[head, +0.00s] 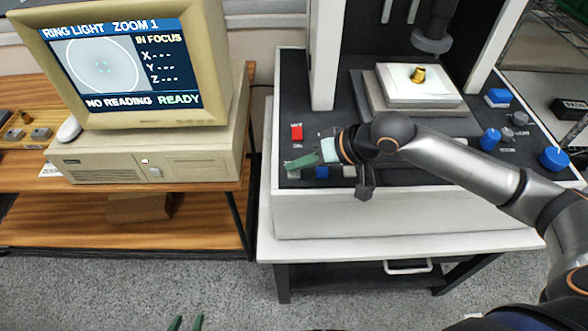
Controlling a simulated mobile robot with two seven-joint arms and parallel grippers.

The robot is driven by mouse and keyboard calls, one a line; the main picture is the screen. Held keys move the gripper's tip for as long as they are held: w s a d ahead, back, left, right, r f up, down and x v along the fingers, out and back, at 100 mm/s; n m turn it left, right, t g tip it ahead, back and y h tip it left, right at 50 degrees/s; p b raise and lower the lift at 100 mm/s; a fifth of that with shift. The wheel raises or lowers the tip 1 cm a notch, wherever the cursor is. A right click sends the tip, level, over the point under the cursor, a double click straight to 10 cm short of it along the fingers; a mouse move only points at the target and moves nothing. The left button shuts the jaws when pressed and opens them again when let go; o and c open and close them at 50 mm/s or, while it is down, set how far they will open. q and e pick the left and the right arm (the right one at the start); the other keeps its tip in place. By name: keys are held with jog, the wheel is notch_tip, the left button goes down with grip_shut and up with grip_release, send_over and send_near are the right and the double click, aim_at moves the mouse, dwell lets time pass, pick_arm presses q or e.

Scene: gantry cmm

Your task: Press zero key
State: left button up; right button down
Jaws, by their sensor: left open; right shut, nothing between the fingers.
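Several keys sit on the dark front panel of the measuring machine: a red key (297,132), a blue key (321,172) and a grey key (349,171). Their labels are too small to read, so I cannot tell which is the zero key. My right gripper (291,165) is shut and empty, its green fingers pointing left over the panel's left end. It is below the red key and just above the blue key in the picture; contact is unclear. The gripper and wrist hide part of the panel. My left gripper (186,323) is open, only its green fingertips showing at the bottom edge.
A monitor (126,58) reads "NO READING READY" with dashes for X, Y and Z. A brass part (418,75) stands on the white stage block (425,90). Blue knobs (553,158) are at the panel's right. My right arm crosses the panel's front.

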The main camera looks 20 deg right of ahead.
aim_at(299, 174)
jog(key=shift+f, duration=0.4)
dwell(0.5)
jog(key=shift+r, duration=0.1)
jog(key=shift+r+p, duration=0.75)
jog(key=shift+p, duration=0.6)
notch_tip(299, 174, up, 3)
jog(key=shift+f+p, duration=0.1)
jog(key=shift+p, duration=1)
jog(key=shift+r, duration=1.1)
